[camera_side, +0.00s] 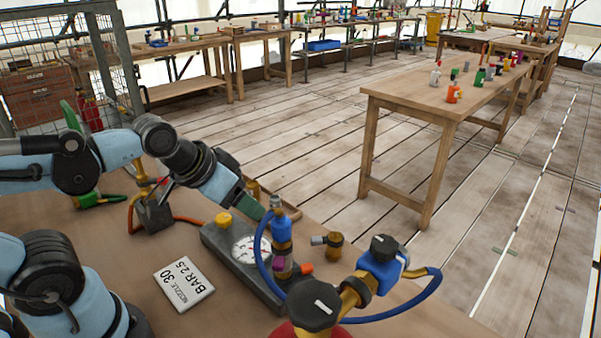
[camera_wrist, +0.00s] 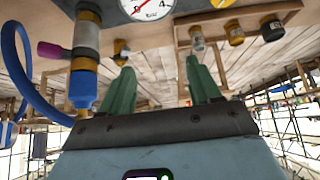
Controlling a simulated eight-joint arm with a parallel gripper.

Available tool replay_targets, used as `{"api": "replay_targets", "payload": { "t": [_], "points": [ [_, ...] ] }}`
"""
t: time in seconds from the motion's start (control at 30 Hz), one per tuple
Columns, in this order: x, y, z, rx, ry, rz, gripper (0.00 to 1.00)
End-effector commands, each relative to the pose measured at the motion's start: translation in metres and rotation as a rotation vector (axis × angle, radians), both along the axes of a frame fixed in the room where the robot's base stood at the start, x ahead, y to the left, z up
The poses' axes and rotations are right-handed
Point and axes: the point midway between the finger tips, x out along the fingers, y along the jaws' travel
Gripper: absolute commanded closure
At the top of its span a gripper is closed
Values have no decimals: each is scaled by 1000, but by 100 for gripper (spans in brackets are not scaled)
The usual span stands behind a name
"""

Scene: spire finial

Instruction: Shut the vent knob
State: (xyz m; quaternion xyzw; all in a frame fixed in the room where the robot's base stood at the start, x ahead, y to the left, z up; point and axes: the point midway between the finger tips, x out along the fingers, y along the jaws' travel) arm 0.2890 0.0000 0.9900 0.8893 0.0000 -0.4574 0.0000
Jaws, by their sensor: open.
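Several knobs show and none is labelled, so I cannot tell which is the vent knob. A black knob with a white mark (camera_side: 315,305) sits at the front, and a second black knob (camera_side: 382,247) tops a blue valve body. A yellow knob (camera_side: 224,219) is on the grey gauge box (camera_side: 217,238). A magenta knob (camera_wrist: 52,50) sticks out from the brass and blue fitting (camera_wrist: 85,60), which stands by the gauge in the side view (camera_side: 282,235). My gripper (camera_side: 257,209) is open near that fitting; its green fingers (camera_wrist: 162,82) are apart with nothing between them.
A blue hose (camera_side: 415,298) loops around the fittings. A card reading NOZZLE 30, BAR 2.5 (camera_side: 184,284) lies on the bench. A small brass fitting (camera_side: 334,244) stands right of the gauge box. Brass fittings on a wooden rack (camera_wrist: 235,33) show in the wrist view.

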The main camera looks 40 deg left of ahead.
Motion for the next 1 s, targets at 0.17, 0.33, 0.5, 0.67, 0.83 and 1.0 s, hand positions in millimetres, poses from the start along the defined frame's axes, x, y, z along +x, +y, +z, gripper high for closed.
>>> {"api": "replay_targets", "payload": {
  "t": [0.17,0.33,0.5,0.67,0.83,1.0],
  "points": [
    [0,0,0,-1,1,2,37],
    [3,10,5,-62,65,126,37],
    [8,38,16,-216,236,497,37],
    [11,66,25,-337,391,891,37],
    [10,85,30,-399,491,1187,37],
    [10,92,31,-416,524,1299,37]
  ]
}}
